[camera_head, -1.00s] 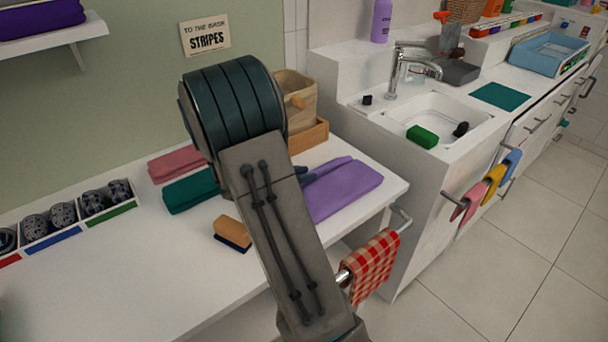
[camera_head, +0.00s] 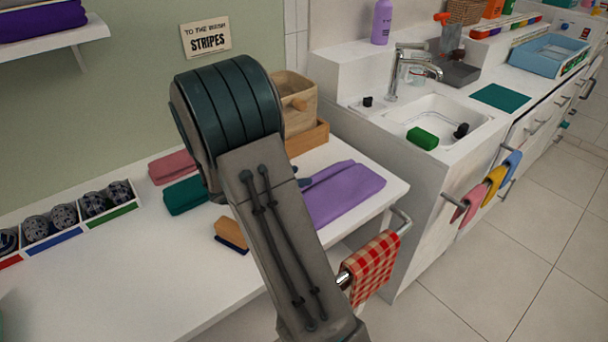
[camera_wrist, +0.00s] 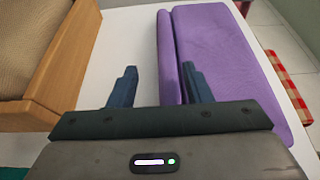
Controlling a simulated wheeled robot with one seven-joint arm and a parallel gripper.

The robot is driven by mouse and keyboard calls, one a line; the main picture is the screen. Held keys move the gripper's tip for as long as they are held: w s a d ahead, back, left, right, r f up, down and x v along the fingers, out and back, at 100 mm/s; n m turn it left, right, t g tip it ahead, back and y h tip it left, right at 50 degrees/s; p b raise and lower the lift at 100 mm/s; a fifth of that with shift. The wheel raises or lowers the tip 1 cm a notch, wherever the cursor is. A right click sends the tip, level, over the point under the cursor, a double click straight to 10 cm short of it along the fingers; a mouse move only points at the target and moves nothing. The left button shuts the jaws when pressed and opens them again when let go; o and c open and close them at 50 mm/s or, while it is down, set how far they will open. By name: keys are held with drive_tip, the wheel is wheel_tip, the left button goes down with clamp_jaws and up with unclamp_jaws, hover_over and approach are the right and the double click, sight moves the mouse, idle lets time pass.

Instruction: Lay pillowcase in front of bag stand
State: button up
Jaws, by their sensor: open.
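A folded purple cloth, which looks like the pillowcase (camera_head: 345,192), lies on the white table near its right end, in front of the bag stand (camera_head: 308,138). The stand is a low wooden box with a beige bag (camera_head: 292,90) in it. In the wrist view, my gripper (camera_wrist: 158,86) is open. Its right finger is at the left edge of the purple cloth (camera_wrist: 218,60), and its left finger is over bare table, toward the wooden stand (camera_wrist: 60,70). I cannot tell whether the right finger touches the cloth. In the head view my arm hides most of the gripper.
Folded pink (camera_head: 172,167) and green (camera_head: 186,194) cloths and a brush (camera_head: 231,236) lie left of my arm. A divided tray (camera_head: 70,228) stands further left. A checked red towel (camera_head: 373,268) hangs on the rail at the table's end. The sink counter (camera_head: 400,150) stands to the right.

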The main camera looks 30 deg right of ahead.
drive_tip(key=v, duration=0.8)
drive_tip(key=shift+s+a+r, duration=0.1)
drive_tip(key=shift+a+r, duration=0.05)
drive_tip(key=shift+a, duration=0.2)
drive_tip(key=shift+s+a+r+m, duration=0.1)
drive_tip(key=shift+s+r+m, duration=0.05)
drive_tip(key=shift+s+m, duration=0.15)
drive_tip(key=s+a+r+m+y, duration=0.1)
drive_tip(key=s+a+m+y, duration=0.5)
drive_tip(key=s+m, duration=0.3)
drive_tip(key=s+a+r+m+t+y, duration=0.1)
drive_tip(key=s+a+r+m+y, duration=0.1)
drive_tip(key=s+a+m+y, duration=0.4)
drive_tip(key=shift+s+r+m+y, duration=0.3)
drive_tip(key=shift+s+m+y, duration=0.6)
drive_tip(key=shift+s+m, duration=0.85)
drive_tip(key=shift+a+r+p, duration=0.1)
drive_tip(key=shift+p, duration=0.2)
wheel_tip(320, 180, up, 8)
drive_tip(key=p, duration=0.7)
drive_tip(key=shift+d+t, duration=0.2)
drive_tip(key=shift+t, duration=0.2)
